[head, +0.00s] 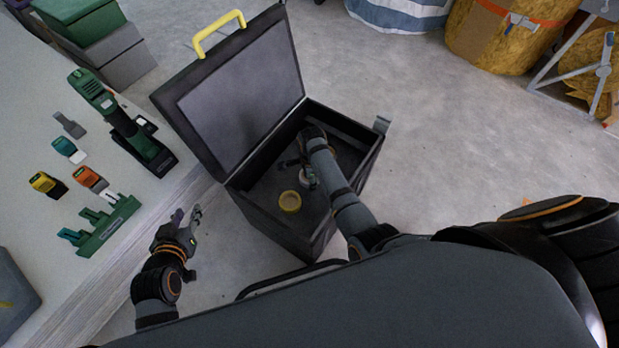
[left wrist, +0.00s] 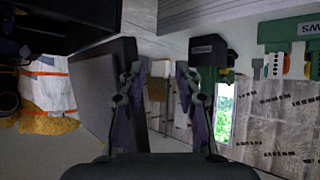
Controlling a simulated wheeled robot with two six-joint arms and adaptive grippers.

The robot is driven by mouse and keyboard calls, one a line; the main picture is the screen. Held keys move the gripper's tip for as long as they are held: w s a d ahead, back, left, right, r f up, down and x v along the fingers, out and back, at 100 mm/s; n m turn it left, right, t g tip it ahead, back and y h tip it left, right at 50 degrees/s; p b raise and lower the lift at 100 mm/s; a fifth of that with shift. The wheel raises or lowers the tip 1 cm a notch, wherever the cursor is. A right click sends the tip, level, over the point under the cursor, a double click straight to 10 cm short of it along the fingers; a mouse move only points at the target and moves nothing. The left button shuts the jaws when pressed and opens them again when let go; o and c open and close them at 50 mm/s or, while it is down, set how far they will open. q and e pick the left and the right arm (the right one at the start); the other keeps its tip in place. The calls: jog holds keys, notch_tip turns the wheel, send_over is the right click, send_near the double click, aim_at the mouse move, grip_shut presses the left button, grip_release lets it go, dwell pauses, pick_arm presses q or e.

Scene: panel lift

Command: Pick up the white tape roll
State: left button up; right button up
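A pale, whitish roll (head: 306,178), likely the white tape roll, lies inside the open black case (head: 262,215). My right arm covers much of it. A yellow tape roll (head: 290,201) lies on the case floor just left of it. My right arm reaches down into the case, and its dark gripper (head: 292,162) is close to the pale roll; whether its fingers are open or touch the roll cannot be made out. My left gripper (head: 187,213) is outside the case, to its left, with fingers apart and empty. The left wrist view also shows its spread fingers (left wrist: 161,80).
The case lid (head: 240,95) with a yellow handle (head: 218,30) stands raised at the back left. A workbench (head: 130,225) on the left holds a green drill (head: 120,115), several small tools and a green rack (head: 108,226). The floor right of the case is clear.

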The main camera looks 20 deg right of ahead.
jog(key=shift+f+b, duration=0.3)
jog(key=shift+f, duration=0.35)
pick_arm(q)
jog(key=w+r+t, duration=0.3)
jog(key=w+r, duration=0.1)
jog(key=r, duration=0.2)
jog(key=shift+a+r, duration=0.2)
jog(key=shift+r, duration=0.1)
pick_arm(e)
jog(key=shift+c, duration=0.3)
grip_shut()
